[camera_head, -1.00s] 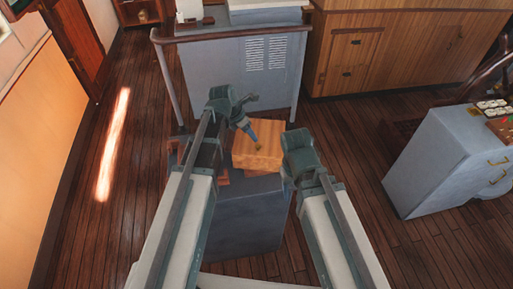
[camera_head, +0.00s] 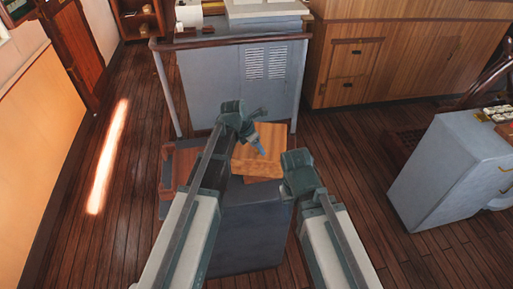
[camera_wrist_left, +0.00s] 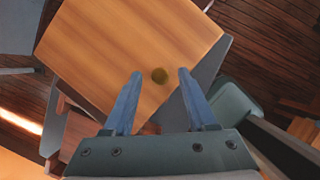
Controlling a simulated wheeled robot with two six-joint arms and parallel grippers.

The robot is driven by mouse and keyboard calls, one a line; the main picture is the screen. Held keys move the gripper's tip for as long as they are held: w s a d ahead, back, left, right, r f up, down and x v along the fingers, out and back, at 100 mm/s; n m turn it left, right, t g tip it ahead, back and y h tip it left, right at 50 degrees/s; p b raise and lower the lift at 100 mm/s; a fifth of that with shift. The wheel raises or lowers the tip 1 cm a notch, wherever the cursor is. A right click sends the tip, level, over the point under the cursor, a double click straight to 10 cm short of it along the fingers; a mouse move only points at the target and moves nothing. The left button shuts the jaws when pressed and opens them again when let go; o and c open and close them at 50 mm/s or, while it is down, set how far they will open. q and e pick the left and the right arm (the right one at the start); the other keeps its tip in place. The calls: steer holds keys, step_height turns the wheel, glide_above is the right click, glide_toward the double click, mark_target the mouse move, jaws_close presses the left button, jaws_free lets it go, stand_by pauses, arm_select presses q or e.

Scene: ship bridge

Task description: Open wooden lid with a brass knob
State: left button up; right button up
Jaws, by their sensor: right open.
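The light wooden lid (camera_head: 249,163) is a flat square panel above the dark grey stand (camera_head: 245,225), and it also shows in the left wrist view (camera_wrist_left: 120,45). Its round brass knob (camera_wrist_left: 159,75) lies between the fingertips of my left gripper (camera_wrist_left: 160,74), with a gap on both sides. The blue fingers are spread. In the head view my left gripper (camera_head: 260,149) points down over the lid, hiding the knob. My right gripper (camera_head: 300,172) is beside the lid's right side; its fingers are hard to make out.
A reddish-brown wooden tray or box (camera_head: 167,172) is left of the lid, partly hidden by my left arm. A grey console (camera_head: 235,90) stands behind, and a grey cabinet (camera_head: 440,170) stands at the right. Wooden floor between them is clear.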

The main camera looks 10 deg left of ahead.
arm_select(q)
jaws_close()
stand_by(1.2)
